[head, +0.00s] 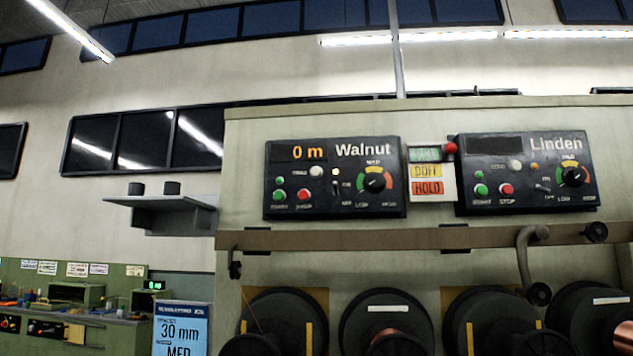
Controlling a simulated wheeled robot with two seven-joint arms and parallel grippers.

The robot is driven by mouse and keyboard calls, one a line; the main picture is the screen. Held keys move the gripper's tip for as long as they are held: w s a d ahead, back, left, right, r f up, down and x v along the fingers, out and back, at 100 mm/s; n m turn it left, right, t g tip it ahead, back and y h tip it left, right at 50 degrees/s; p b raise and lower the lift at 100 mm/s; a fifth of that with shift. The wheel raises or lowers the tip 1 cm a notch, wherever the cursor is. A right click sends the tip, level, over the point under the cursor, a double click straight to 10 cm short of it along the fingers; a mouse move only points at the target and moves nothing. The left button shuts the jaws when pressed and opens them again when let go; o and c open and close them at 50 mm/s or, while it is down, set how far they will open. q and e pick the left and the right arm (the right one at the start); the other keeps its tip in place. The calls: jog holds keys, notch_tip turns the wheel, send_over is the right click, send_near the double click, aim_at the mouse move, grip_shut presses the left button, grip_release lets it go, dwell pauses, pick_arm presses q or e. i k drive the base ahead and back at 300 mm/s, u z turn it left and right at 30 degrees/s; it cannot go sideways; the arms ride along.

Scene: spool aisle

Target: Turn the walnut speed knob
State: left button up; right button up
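The Walnut panel (333,177) is a black control box on the upper left of the large pale machine. Its speed knob (374,183) is a round black dial at the panel's right, ringed by a coloured scale with MED marked at the top. The panel's display (307,152) reads 0 m. Green and red buttons and a small toggle switch sit left of the knob. Neither of my grippers is in view, and nothing covers the knob.
A similar Linden panel (526,173) with its own knob (573,176) is to the right. A rail (380,238) with a crank handle (529,265) runs below, above several dark spools. A grey shelf (165,212) is at left.

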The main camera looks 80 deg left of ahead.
aim_at(374, 183)
jog(key=u, duration=2.25)
